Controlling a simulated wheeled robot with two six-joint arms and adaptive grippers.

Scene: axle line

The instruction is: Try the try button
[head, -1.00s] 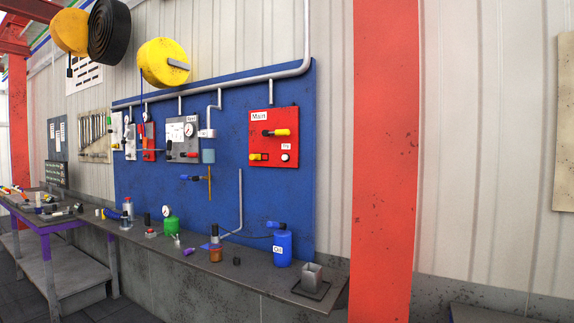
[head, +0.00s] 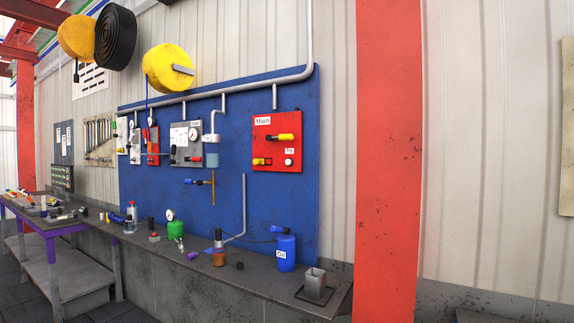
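The try button is a small white round button (head: 289,162) on the lower right of the red Main panel (head: 277,142), under a small label that seems to read "Try". The panel also carries a yellow-and-black handle (head: 279,137) below the "Main" label and a smaller yellow handle (head: 261,161) at lower left. The panel is fixed on a blue backboard (head: 308,200) on the wall. Neither of my grippers shows in the head view, and nothing covers the button.
A grey bench ledge (head: 330,300) runs below the board, holding a blue oil can (head: 286,252), a green gauge bottle (head: 175,230) and a grey square holder (head: 315,284). A red column (head: 388,160) stands right of the board. A purple-edged workbench (head: 50,233) is at left.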

